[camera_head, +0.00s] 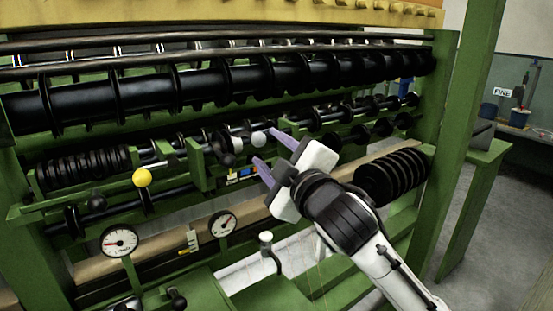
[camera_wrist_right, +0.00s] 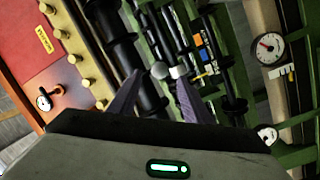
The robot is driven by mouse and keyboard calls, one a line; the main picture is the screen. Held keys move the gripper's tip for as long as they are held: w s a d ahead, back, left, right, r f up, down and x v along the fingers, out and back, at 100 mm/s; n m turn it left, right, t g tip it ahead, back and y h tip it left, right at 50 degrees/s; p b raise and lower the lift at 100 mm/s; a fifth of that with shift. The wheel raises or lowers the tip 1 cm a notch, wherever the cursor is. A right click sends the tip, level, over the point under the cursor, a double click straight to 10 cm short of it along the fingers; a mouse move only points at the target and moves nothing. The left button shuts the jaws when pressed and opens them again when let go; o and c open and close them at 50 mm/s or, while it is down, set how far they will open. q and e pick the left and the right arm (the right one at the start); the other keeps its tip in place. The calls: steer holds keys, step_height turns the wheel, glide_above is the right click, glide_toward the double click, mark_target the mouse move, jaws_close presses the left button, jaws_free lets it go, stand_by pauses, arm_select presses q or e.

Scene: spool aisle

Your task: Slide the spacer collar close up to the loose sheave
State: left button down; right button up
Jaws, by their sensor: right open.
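My right gripper (camera_head: 263,145) reaches in from the lower right with its two purple fingers spread apart. A pale round knob (camera_head: 259,138) shows near the fingertips, in front of a thin dark shaft. Nothing is seen gripped. I cannot tell for sure which part is the spacer collar or which is the loose sheave; several dark discs sit along the shafts. My left gripper is not in view.
A green machine frame (camera_head: 440,120) surrounds the shafts. A yellow ball knob (camera_head: 142,177), a dark coil (camera_head: 85,167), two dials (camera_head: 120,241) and a stack of black discs (camera_head: 392,177) stand nearby. A small lever with a white knob (camera_head: 266,237) rises below the gripper.

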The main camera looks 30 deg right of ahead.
steer(key=shift+s+a, duration=0.15)
steer(key=shift+s, duration=1.4)
steer(key=s+a+f+m+g, duration=0.15)
steer(key=s+f+g, duration=0.25)
steer(key=f, duration=0.8)
steer(key=s+f+m+g, duration=0.3)
steer(key=s+f, duration=0.2)
steer(key=f, duration=0.6)
steer(key=s+a+f+m+g+y, duration=0.15)
steer(key=s+f+g, duration=0.25)
steer(key=s+f, duration=0.5)
steer(key=s+a+f+m+g, duration=0.2)
steer(key=s+f+g, duration=0.2)
steer(key=s+f, duration=0.5)
steer(key=w+a+f+t+y, duration=0.2)
steer(key=a+f+t, duration=0.2)
steer(key=f, duration=0.6)
steer(key=shift+a+t, duration=0.35)
steer(key=shift+t, duration=0.45)
